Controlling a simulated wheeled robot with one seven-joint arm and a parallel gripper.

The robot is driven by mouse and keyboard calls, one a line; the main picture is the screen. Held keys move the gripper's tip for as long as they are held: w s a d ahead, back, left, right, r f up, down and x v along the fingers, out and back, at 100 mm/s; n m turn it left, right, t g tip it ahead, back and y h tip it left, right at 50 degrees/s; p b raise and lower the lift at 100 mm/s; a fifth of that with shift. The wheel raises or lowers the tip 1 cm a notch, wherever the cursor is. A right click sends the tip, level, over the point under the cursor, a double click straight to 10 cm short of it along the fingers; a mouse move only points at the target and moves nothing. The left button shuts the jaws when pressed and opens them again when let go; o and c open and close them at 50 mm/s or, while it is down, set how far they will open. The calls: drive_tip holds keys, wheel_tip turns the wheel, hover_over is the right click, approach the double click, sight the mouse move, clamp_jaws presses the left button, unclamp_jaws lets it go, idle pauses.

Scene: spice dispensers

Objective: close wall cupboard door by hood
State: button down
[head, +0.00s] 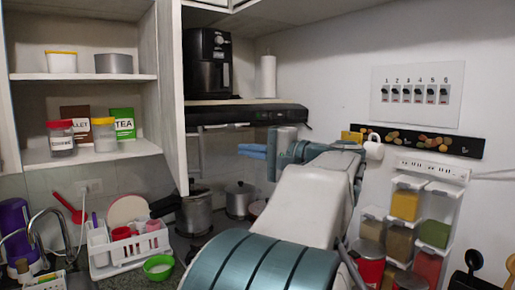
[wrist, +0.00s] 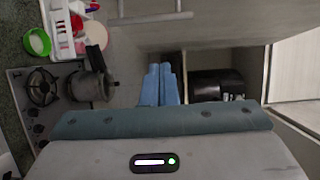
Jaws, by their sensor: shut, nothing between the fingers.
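The wall cupboard door by the hood (head: 172,90) stands open, seen nearly edge-on between the cupboard shelves and the hood. In the wrist view a grey panel with a bar handle (wrist: 152,19) lies ahead of the fingers; it appears to be this door's outer face. My gripper (head: 253,151) is in front of and below the hood, to the right of the door, fingers pointing left. In the wrist view its blue fingers (wrist: 159,84) are together and empty. A gap to the door seems to remain, but its size is unclear.
The black hood (head: 245,113) is above my gripper, with a black appliance (head: 208,62) over it. Pots (head: 194,212) stand on the stove below. Open shelves (head: 85,77) hold jars and boxes. A spice dispenser rack (head: 405,205) hangs at right.

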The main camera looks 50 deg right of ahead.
drive_tip(key=w+a+p, duration=0.2)
drive_tip(key=w+a, duration=0.2)
drive_tip(key=w, duration=0.3)
idle(0.3)
